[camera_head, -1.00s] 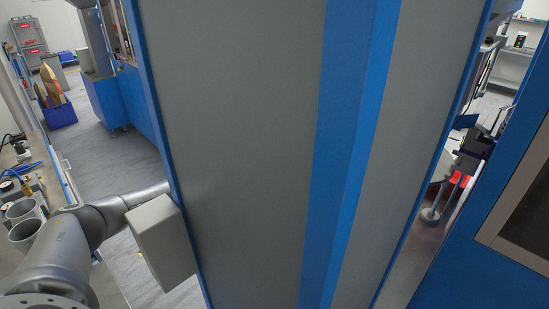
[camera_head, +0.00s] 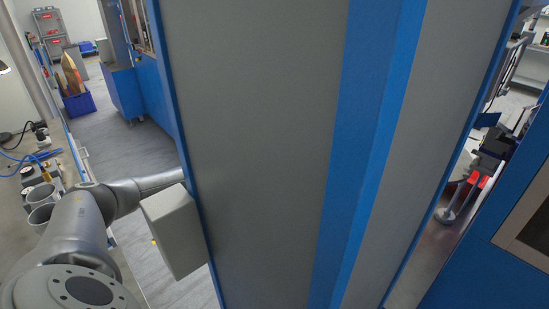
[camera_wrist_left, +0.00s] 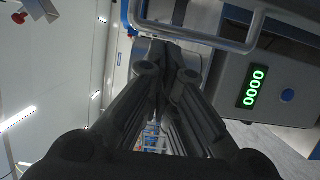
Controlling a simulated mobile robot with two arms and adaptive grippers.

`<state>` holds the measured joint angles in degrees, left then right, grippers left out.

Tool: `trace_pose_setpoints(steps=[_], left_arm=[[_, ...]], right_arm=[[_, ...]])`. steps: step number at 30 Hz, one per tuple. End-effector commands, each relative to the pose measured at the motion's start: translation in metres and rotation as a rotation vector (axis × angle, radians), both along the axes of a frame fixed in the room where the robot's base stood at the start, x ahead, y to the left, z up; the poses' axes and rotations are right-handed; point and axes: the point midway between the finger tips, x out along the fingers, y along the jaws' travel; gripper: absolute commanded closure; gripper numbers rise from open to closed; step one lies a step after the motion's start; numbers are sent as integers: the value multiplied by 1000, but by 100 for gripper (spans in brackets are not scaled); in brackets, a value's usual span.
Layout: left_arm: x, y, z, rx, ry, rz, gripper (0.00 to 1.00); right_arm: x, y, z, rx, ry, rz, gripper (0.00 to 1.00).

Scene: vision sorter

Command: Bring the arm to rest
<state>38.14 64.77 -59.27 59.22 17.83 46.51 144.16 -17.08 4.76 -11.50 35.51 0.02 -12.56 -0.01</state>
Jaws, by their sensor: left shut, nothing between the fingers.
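My left arm (camera_head: 75,230) comes in from the lower left of the head view and reaches behind the edge of a tall grey and blue cabinet. Its gripper is hidden there. In the left wrist view my left gripper (camera_wrist_left: 165,48) is shut, its dark fingers together at the tips with nothing between them. A metal handle bar (camera_wrist_left: 205,40) crosses close by the fingertips; I cannot tell whether they touch. My right gripper is not in view.
The tall cabinet (camera_head: 265,130) fills the middle of the head view, very close. A grey box (camera_head: 172,230) is beside its left edge. A bench with grey cylinders (camera_head: 40,205) stands at left. Free floor (camera_head: 125,155) lies beyond. A panel (camera_wrist_left: 262,85) shows green digits.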

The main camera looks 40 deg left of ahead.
Motion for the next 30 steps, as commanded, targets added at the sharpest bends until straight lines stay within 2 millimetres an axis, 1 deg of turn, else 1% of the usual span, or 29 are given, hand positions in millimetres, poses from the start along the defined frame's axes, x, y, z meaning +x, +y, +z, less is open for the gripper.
trace_pose_setpoints(steps=[1,6,12,18,30], left_arm=[[-11,8,-2,4,5,2,100],[-43,27,-1,5,5,1,100],[-71,44,-1,3,3,1,100],[-82,50,0,1,0,1,100],[-83,51,0,1,0,1,100]], right_arm=[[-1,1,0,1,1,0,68],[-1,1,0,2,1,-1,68],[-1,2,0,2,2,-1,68],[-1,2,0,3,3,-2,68],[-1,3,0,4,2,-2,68]])
